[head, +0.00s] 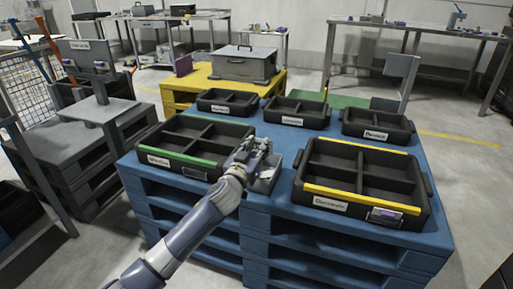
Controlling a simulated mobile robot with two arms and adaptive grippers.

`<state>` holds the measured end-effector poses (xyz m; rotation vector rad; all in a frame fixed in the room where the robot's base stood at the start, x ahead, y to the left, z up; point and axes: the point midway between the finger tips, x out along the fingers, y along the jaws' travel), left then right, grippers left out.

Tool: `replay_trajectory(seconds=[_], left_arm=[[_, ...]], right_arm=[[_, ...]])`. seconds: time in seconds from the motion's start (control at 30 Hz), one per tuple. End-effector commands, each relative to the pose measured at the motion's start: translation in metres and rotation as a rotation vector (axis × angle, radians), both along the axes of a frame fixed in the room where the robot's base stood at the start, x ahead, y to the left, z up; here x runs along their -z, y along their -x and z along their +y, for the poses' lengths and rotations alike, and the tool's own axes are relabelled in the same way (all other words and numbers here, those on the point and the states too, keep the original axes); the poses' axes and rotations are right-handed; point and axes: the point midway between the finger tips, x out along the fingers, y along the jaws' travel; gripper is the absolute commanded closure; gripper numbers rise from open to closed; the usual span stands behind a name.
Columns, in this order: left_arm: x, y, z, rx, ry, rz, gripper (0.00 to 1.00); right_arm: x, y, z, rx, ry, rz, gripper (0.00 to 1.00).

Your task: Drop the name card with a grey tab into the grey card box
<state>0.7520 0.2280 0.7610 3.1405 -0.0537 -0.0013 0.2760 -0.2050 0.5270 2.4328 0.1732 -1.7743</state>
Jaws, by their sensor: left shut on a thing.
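My left gripper (258,152) is over the front middle of the blue pallet stack, between the green-edged tray and the yellow-edged tray. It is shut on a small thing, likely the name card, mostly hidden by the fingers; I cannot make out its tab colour. A small grey box (267,183), likely the grey card box, sits just below and beside the gripper, partly covered by it. I cannot tell whether the held thing touches it. My right gripper is not in view.
Black divided trays stand on the blue pallets (262,222): one green-edged (205,164), one yellow-edged (350,197) with a purple-marked holder (385,215), and smaller ones behind. A grey case (246,65) sits on a yellow pallet. A grey stand (95,108) is at left.

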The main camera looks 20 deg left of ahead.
Motion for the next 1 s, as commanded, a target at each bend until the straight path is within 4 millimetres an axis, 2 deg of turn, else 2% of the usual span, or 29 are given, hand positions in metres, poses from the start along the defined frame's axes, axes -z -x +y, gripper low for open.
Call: replay_trajectory(seconds=[0.07, 0.2, 0.6, 0.63, 0.7, 0.73, 1.0], left_arm=[[0.012, 0.0, 0.0, 0.0, -0.001, 0.0, 0.84], [0.018, 0.0, 0.0, -0.001, -0.002, -0.001, 0.84], [0.02, 0.0, 0.0, 0.0, -0.001, -0.001, 0.84], [0.02, 0.0, 0.0, 0.0, -0.001, -0.001, 0.66], [0.02, 0.0, 0.0, 0.0, -0.001, -0.001, 0.5], [0.02, 0.0, 0.0, 0.0, -0.001, -0.001, 0.47], [0.021, 0.0, 0.0, 0.0, -0.001, 0.0, 0.47]], right_arm=[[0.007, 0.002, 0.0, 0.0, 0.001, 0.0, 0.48], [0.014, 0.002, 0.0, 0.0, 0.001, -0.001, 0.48], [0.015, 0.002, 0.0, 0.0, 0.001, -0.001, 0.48], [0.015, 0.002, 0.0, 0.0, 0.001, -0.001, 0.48], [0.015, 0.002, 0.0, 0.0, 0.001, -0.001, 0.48], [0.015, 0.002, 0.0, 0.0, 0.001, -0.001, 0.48], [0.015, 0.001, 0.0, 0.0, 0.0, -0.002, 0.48]])
